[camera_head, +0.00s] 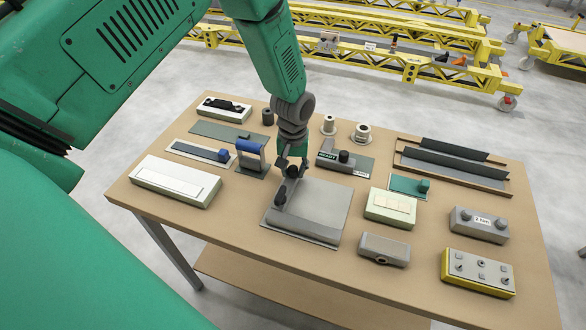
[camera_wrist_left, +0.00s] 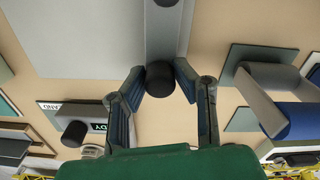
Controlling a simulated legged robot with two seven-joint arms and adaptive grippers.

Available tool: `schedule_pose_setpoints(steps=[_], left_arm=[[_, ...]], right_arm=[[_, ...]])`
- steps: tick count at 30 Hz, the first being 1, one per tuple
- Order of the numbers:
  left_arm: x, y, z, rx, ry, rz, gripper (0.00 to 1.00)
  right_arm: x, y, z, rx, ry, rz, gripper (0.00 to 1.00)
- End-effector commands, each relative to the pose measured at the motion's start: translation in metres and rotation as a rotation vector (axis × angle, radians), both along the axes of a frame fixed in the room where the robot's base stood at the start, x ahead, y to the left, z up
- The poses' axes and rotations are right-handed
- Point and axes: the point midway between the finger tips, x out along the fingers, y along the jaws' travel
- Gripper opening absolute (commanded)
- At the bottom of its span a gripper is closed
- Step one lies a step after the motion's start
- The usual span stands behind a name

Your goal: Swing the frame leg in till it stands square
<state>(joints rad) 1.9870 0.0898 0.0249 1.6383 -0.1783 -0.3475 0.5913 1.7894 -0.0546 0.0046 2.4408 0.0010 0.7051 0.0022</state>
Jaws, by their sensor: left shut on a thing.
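A flat grey plate (camera_head: 322,208) lies near the middle of the table. The frame leg (camera_head: 283,190), a darker grey bar, lies along the plate's left side. A dark round knob (camera_head: 280,198) sits on it. My left gripper (camera_head: 292,170) is at the leg's far end, its fingers around a black knob there. In the left wrist view the fingers are closed on this black knob (camera_wrist_left: 160,82), and the leg (camera_wrist_left: 166,38) runs away from it beside the plate (camera_wrist_left: 85,35). The exact angle between leg and plate is hard to tell. My right gripper is out of view.
A blue-topped bracket (camera_head: 250,155) stands close left of the gripper, and a grey block with a label (camera_head: 335,158) close right. A white box (camera_head: 177,181), green box (camera_head: 391,207) and grey box (camera_head: 384,249) surround the plate on the wooden table (camera_head: 235,222).

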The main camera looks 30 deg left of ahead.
Motion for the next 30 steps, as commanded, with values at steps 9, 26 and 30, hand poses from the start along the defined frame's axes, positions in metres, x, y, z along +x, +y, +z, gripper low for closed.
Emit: schedule_pose_setpoints(steps=[9,26,30], left_arm=[[-0.001,-0.001,0.0,-0.003,0.003,0.003,0.44],[0.001,0.0,0.052,-0.001,-0.002,0.003,0.44],[0.001,0.0,0.082,-0.002,-0.001,0.002,0.44]], right_arm=[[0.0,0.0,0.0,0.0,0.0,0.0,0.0],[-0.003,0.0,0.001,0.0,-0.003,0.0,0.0],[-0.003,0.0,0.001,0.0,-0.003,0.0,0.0]])
